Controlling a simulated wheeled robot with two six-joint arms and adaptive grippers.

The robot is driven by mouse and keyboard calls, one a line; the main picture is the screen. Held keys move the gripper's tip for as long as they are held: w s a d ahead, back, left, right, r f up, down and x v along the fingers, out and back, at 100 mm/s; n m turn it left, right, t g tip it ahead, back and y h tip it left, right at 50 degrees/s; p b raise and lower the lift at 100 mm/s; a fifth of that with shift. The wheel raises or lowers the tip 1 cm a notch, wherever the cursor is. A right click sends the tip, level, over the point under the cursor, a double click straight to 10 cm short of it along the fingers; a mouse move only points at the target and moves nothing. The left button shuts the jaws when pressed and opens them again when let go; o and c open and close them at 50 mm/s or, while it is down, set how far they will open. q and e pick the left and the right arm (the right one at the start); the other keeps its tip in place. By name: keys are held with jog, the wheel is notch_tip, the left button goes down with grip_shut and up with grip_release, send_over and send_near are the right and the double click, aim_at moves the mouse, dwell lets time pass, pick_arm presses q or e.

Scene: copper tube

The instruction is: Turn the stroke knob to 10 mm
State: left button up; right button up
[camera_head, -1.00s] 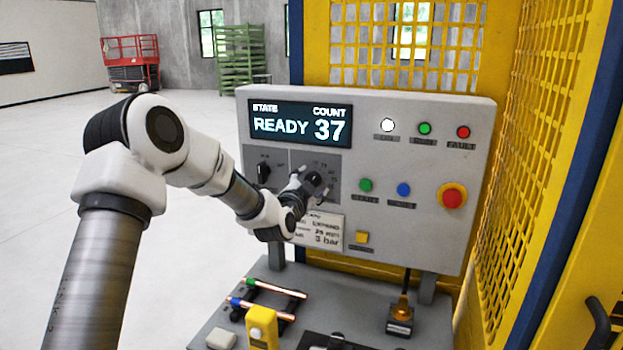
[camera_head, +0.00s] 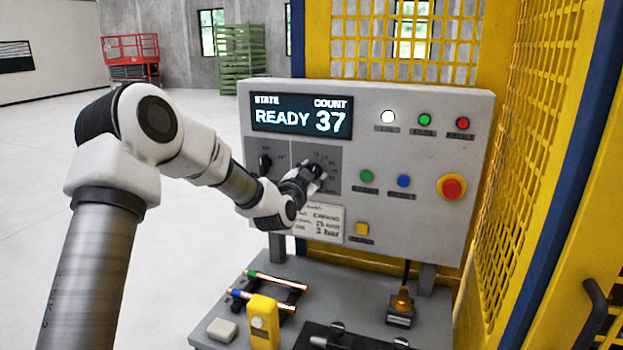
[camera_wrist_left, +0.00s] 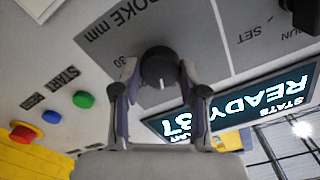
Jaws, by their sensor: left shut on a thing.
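The stroke knob (camera_wrist_left: 158,68) is a round black knob on a grey plate lettered "STROKE mm", with a "30" mark beside it in the left wrist view. A short white line shows on the knob. My left gripper (camera_wrist_left: 158,80) is shut on the knob, one finger on each side. In the head view my left gripper (camera_head: 316,172) is at the panel and covers most of the knob and part of its scale. I cannot read which value the knob points to. My right gripper is not in view.
The grey control panel (camera_head: 400,245) carries a display (camera_head: 301,119) reading READY 37, another black knob (camera_head: 265,164), coloured buttons and a red emergency stop (camera_head: 452,187). Below, a bench holds copper tubes (camera_head: 277,281) and a yellow device (camera_head: 263,322). Yellow mesh stands behind and right.

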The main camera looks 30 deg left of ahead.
pick_arm(q)
jog(key=shift+a+r+n+b, duration=0.1)
jog(key=shift+n+b, duration=1.55)
jog(key=shift+n, duration=0.45)
jog(key=o, duration=1)
jog(key=shift+w, duration=0.1)
jog(key=shift+o, duration=0.7)
jog(key=shift+w+a+f, duration=0.1)
jog(key=shift+w+f, duration=0.15)
jog(key=shift+w, duration=0.05)
jog(key=v, duration=1.2)
